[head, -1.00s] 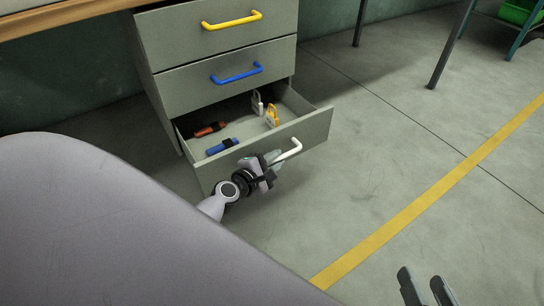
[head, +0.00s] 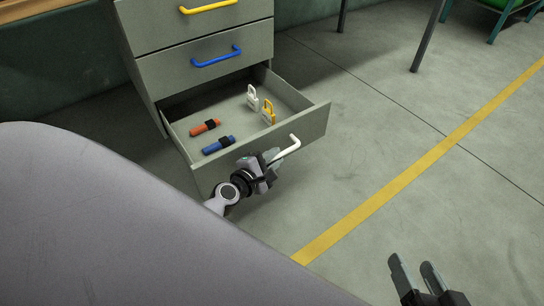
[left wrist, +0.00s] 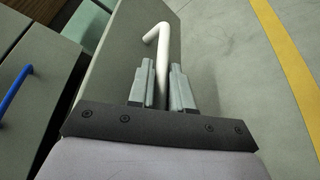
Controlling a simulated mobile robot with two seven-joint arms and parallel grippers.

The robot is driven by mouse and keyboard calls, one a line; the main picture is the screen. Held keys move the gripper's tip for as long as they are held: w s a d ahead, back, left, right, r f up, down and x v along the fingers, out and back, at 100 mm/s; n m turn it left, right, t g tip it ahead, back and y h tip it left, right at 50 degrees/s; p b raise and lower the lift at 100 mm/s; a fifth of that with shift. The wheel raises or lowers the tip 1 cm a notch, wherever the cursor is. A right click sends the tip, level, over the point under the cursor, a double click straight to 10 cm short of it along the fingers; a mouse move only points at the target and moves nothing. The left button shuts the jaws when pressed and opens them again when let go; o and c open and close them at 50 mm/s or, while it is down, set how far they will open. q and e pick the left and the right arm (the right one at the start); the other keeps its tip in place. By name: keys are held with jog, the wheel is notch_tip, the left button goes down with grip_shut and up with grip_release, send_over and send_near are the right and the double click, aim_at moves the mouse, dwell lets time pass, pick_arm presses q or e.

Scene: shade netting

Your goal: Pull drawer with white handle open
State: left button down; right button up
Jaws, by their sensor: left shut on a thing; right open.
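The bottom drawer (head: 300,136) of the grey cabinet is open, and its inside shows in the head view. Its front carries a white handle (head: 294,144). My left gripper (head: 272,160) is shut on the white handle near one end. In the left wrist view the white handle (left wrist: 161,45) runs between the two fingers of the left gripper (left wrist: 162,88), and its far end bends toward the drawer front (left wrist: 125,50). My right gripper (head: 413,268) is open and empty above the floor at the lower right of the head view.
In the drawer lie an orange-handled item (head: 205,127) and a blue one (head: 218,145), with a white padlock (head: 252,98) and a yellow padlock (head: 268,111). Drawers with a blue handle (head: 217,56) and a yellow handle (head: 209,7) above are shut. The floor right of the drawer is clear.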

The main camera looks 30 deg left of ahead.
pick_arm(q)
jog(key=c, duration=1.1)
grip_release()
jog(key=shift+s+r, duration=0.1)
jog(key=shift+s, duration=0.4)
jog(key=shift+p+v, duration=0.45)
jog(key=shift+v, duration=2.7)
pick_arm(e)
jog(key=shift+s+d+f+h, duration=0.15)
jog(key=shift+d+h, duration=0.15)
jog(key=shift+d, duration=0.15)
pick_arm(q)
jog(key=shift+w+a, duration=0.1)
